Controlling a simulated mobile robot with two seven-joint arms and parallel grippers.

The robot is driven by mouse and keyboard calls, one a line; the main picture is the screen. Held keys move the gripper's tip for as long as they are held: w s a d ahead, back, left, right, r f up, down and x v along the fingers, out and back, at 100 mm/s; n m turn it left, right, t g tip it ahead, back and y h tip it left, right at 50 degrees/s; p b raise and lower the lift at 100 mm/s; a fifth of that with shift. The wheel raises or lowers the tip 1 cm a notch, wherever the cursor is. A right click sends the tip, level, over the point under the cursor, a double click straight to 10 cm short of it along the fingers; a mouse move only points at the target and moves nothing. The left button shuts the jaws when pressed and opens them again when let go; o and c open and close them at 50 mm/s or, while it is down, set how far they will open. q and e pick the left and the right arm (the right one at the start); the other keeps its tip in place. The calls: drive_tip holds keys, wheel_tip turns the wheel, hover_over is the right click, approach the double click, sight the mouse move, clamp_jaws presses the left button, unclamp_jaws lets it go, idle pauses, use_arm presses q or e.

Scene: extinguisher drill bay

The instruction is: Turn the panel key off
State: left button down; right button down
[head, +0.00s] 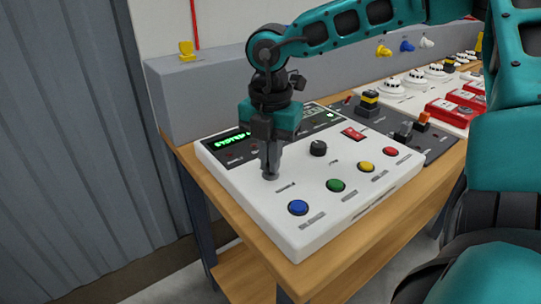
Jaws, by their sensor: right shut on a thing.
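The white control panel (350,205) lies on a wooden table. It has a lit green display (231,141), blue, green, yellow and red buttons in a row, and a black knob (318,148). My right gripper (270,170) points straight down at the panel's left part, its fingers shut on the panel key. The fingers hide nearly all of the key, so its angle cannot be told. A round grey base (270,177) shows at the fingertips. My left gripper is not in view.
A red rocker switch (353,133) sits right of the knob. A dark board (420,140) with small switches, white domed alarms (391,87) and red boxes (446,107) stand farther right. A grey ledge (200,95) with a yellow piece (186,48) runs behind.

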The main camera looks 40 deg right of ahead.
drive_tip(key=shift+f+n+b, duration=0.1)
drive_tip(key=shift+n+b, duration=0.4)
drive_tip(key=shift+b, duration=0.3)
drive_tip(key=shift+n+b, duration=0.7)
drive_tip(key=shift+b, duration=0.05)
drive_tip(key=shift+n+b, duration=0.65)
drive_tip(key=shift+n, duration=0.35)
drive_tip(key=n+b, duration=0.1)
drive_tip(key=n, duration=0.1)
drive_tip(key=shift+n, duration=0.3)
drive_tip(key=n+b, duration=0.1)
drive_tip(key=n, duration=0.3)
drive_tip(key=shift+n, duration=0.4)
drive_tip(key=shift+b, duration=0.3)
